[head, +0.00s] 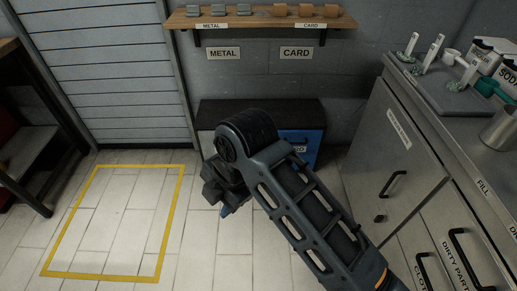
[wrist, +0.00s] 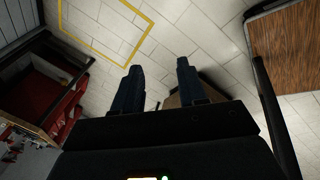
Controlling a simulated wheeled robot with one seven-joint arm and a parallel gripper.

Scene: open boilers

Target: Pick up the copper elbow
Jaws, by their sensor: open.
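I cannot make out a copper elbow in either view. My gripper (wrist: 159,66) shows in the wrist view with its two dark fingers apart and nothing between them but floor tiles beyond. In the head view my arm reaches down over the floor in front of the low black cabinet (head: 262,108), and it hides part of that cabinet and the floor there.
A yellow rectangle (head: 181,200) marks clear floor at the left. A wall shelf (head: 262,22) holds grey and orange-brown pieces over METAL and CARD labels. A steel counter (head: 490,150) with drawers, jars and brushes stands right. A dark rack (head: 40,150) stands left.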

